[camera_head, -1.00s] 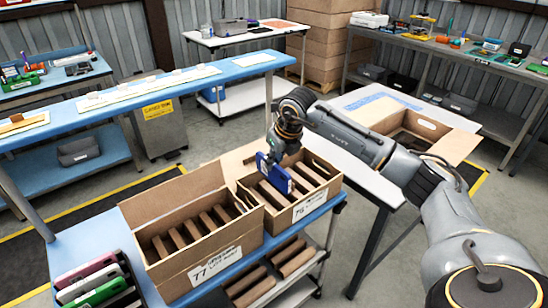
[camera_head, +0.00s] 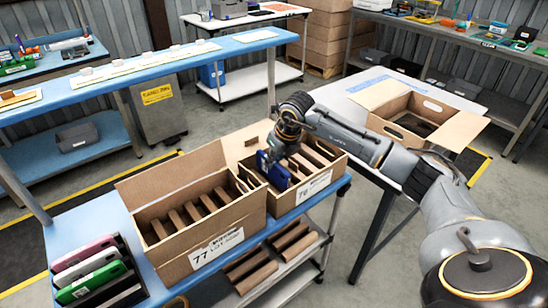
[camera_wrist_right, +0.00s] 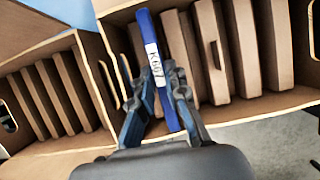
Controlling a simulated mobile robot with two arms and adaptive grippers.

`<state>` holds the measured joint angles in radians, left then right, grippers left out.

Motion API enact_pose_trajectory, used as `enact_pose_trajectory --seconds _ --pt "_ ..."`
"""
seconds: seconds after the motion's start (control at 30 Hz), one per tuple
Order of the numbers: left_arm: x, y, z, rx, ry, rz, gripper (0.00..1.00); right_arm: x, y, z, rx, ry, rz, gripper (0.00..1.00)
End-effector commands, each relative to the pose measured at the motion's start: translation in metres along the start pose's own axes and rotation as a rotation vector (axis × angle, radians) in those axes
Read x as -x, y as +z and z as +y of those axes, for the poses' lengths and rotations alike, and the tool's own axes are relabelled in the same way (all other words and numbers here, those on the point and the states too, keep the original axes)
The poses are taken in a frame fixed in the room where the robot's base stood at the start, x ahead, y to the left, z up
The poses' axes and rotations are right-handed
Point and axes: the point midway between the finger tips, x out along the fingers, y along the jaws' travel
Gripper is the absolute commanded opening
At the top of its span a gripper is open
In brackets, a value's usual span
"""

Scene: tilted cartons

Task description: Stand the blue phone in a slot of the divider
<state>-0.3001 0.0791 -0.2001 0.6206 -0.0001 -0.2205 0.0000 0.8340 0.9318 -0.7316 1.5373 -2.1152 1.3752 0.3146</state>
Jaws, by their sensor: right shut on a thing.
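The blue phone (camera_head: 272,171) is held by my right gripper (camera_head: 279,158) at the left part of the carton labelled 76. In the right wrist view the phone (camera_wrist_right: 153,50) stands on edge, with a white label on its edge, between the two fingers of my right gripper (camera_wrist_right: 160,82). Brown divider slats (camera_wrist_right: 212,50) run beside it, roughly parallel to it. In the head view the phone's lower part is in the carton. I cannot tell whether it touches the bottom. My left gripper is not in view.
Carton 77 (camera_head: 222,243), with more brown slats, stands directly left of carton 76 (camera_head: 316,188) on the blue table. A rack of pink, white and green phones (camera_head: 92,270) is at the lower left. An open carton (camera_head: 395,113) stands on a table behind.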

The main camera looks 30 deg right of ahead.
Motion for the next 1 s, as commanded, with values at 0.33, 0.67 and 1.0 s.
enact_pose_trajectory --seconds 0.33,0.67,1.0 --pt "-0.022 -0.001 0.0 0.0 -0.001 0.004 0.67 -0.025 -0.01 0.0 0.0 -0.001 -0.001 0.0" --pt "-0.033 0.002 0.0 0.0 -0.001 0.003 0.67 -0.039 -0.016 0.0 0.0 0.0 -0.002 0.0" --pt "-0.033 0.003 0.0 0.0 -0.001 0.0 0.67 -0.039 -0.016 0.0 0.0 0.0 -0.002 0.0"
